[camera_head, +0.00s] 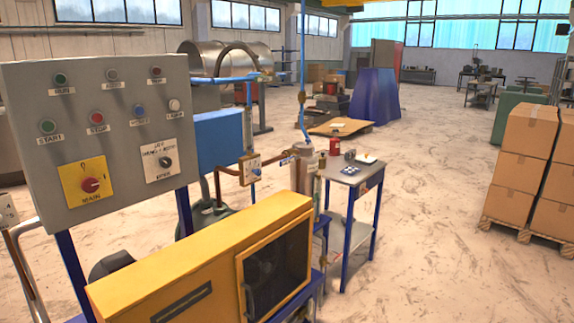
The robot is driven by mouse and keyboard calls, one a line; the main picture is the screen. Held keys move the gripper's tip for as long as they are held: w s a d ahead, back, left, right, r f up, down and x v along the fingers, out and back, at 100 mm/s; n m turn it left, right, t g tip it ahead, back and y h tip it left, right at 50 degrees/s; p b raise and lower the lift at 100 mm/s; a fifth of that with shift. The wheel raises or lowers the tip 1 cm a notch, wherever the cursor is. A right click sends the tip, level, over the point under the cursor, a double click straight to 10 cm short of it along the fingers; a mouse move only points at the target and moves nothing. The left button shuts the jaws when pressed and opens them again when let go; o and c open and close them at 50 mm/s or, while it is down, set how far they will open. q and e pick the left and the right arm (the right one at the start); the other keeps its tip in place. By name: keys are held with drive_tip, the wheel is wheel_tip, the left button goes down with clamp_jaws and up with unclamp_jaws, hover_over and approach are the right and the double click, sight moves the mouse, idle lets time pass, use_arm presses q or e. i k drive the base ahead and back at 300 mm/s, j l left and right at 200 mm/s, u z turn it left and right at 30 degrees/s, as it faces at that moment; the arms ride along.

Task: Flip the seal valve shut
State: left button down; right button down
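A copper pipe (226,187) runs behind the yellow machine. On it is a small square pale plate (250,170) with a blue part and a dark mark, which looks like a valve or its label; I cannot read it or tell its handle position. The pipe leads right to a grey cylindrical vessel (303,170) with a small blue-and-white fitting (287,160) beside it. I cannot tell for sure which of these is the seal valve. Neither of my grippers shows in the head view.
A grey control panel (130,110) with buttons and dials stands at left. A yellow machine (190,265) with a dark window fills the near middle. A blue-legged side table (352,177) holds small items, including a red can (335,146). Boxes (524,140) stand at right; floor between is clear.

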sight(285, 161)
drive_tip(key=i+u, duration=0.2)
drive_tip(key=i, duration=0.7)
drive_tip(key=i+l+u, duration=0.2)
drive_tip(key=i, duration=0.7)
